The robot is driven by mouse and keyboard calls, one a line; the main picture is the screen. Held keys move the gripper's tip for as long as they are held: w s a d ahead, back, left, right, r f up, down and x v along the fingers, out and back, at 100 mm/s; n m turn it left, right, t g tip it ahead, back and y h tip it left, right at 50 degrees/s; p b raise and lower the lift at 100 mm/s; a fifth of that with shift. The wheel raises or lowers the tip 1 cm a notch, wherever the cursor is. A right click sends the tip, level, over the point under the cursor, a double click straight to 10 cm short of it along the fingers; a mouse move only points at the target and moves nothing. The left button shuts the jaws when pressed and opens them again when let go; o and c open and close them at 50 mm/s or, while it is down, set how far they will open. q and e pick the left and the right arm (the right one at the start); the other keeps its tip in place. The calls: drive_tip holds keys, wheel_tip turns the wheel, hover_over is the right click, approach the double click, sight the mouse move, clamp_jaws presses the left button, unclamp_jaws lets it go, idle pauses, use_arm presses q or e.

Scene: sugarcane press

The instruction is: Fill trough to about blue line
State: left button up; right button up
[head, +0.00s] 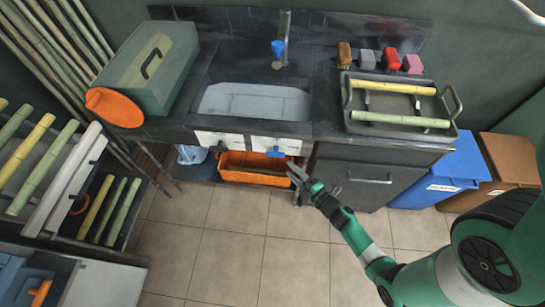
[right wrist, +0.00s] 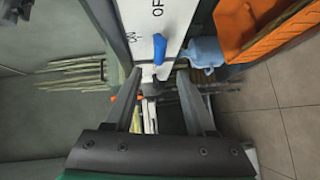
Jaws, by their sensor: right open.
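The trough is a pale grey basin (head: 254,101) set in the dark counter. A tap with a blue part (head: 278,48) stands behind it. I cannot make out a blue line or any water level. A white panel (head: 222,140) on the counter front carries a blue lever (head: 276,152). My right gripper (head: 296,172) is open, just below and right of the lever. In its wrist view the fingertips (right wrist: 159,72) straddle the lever's line; contact is unclear. My left gripper is out of view.
An orange crate (head: 252,170) sits under the panel, with a light blue jug (head: 190,154) left of it. A green box (head: 150,65) and a tray with cane (head: 400,133) flank the basin. Blue (head: 455,170) and brown bins stand right. Tiled floor (head: 235,240) is clear.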

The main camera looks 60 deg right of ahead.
sight(275, 154)
drive_tip(key=b+x, duration=0.3)
drive_tip(key=x, duration=0.7)
drive_tip(key=shift+f+b, duration=0.1)
drive_tip(key=shift+b, duration=0.2)
drive_tip(key=shift+w+d, duration=0.25)
drive_tip(key=shift+w, duration=0.2)
clamp_jaws()
